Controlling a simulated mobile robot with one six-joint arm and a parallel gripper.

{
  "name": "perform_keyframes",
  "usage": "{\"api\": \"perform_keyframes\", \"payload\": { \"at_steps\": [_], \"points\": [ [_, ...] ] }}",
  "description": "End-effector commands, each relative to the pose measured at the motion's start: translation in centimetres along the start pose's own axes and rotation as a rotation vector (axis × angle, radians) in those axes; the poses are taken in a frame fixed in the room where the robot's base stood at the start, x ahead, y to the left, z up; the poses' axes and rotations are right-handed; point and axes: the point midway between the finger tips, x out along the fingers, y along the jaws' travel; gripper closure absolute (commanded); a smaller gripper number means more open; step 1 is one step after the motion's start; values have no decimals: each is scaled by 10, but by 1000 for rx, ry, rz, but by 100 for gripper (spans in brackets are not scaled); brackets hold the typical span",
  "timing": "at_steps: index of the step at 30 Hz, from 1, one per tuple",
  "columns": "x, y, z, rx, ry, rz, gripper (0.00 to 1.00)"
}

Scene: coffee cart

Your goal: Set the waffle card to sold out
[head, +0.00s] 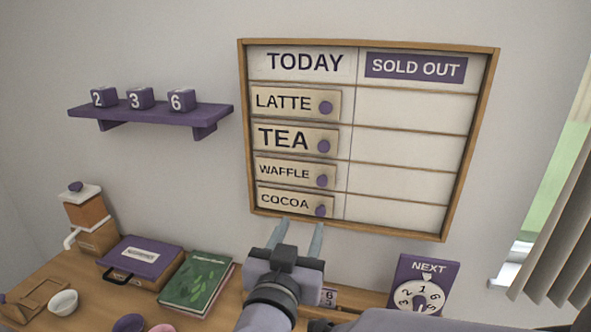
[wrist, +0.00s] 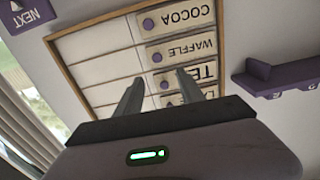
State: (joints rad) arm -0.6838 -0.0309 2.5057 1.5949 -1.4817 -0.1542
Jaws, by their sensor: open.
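The waffle card (head: 292,174) is a beige slider with a purple knob at its right end. It sits in the TODAY column of the wooden-framed board (head: 243,140), between the tea card (head: 284,139) and the cocoa card (head: 284,202). The SOLD OUT column (head: 405,160) is bare in every row. In the wrist view the waffle card (wrist: 196,48) shows upside down, with its knob toward the left. My gripper (head: 298,232) is open and empty, its fingers pointing up near the board's lower edge, below the cocoa card. In the wrist view my gripper (wrist: 158,85) shows its two fingers apart against the board.
A purple shelf (head: 150,113) with three numbered cubes is left of the board. A NEXT dial (head: 423,285) stands at right, near window blinds (head: 565,230).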

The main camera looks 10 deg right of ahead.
Motion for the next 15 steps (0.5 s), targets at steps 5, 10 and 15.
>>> {"api": "perform_keyframes", "payload": {
  "at_steps": [5,10,15],
  "points": [
    [15,3,-2,-24,18,23,54],
    [57,5,-2,-22,18,25,54],
    [100,5,-3,-22,18,23,54]
  ]
}}
